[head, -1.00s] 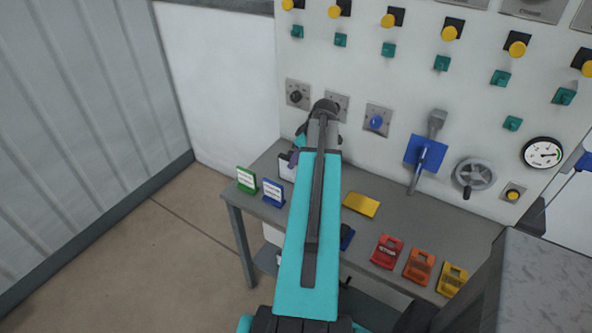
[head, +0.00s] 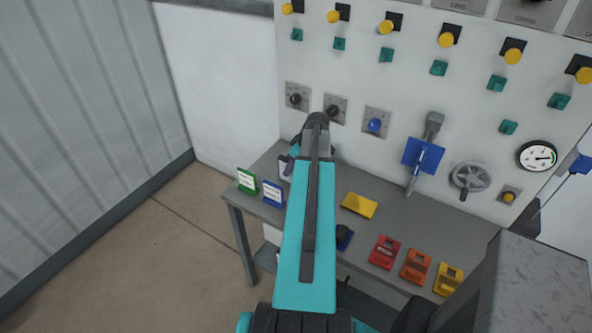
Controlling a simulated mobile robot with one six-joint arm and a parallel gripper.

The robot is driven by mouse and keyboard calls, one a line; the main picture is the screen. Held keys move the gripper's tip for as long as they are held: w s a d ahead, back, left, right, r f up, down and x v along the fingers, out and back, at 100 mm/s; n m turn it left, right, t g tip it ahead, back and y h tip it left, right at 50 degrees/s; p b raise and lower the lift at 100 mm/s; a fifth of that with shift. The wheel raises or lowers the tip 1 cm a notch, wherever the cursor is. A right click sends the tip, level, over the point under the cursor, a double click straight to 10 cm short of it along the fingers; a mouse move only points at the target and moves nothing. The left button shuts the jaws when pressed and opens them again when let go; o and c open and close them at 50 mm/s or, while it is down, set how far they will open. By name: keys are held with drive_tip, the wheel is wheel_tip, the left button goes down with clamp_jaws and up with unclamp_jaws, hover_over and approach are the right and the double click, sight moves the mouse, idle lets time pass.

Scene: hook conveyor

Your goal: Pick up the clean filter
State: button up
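My teal arm (head: 305,240) reaches over the grey table and covers part of it. Its far end bends down behind the upper link, and a dark part near my gripper (head: 289,168) shows at the left of the arm. The fingers are too small and hidden to tell open from shut. A white-faced item (head: 283,167) stands at the back of the table beside that part, partly covered. I cannot tell whether it is the clean filter; no filter is plainly recognisable. A green-framed card (head: 247,181) and a blue-framed card (head: 273,193) stand at the table's left end.
The grey table (head: 400,220) also bears a yellow plate (head: 359,205), a partly hidden blue item (head: 344,239), and red (head: 384,252), orange (head: 415,266) and yellow (head: 447,279) tags. A wall panel with knobs, a blue lever (head: 418,160) and a handwheel (head: 469,177) rises behind.

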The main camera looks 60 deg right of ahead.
drive_tip(key=shift+w+f, duration=0.15)
drive_tip(key=shift+f, duration=0.25)
drive_tip(key=shift+c, duration=0.5)
clamp_jaws()
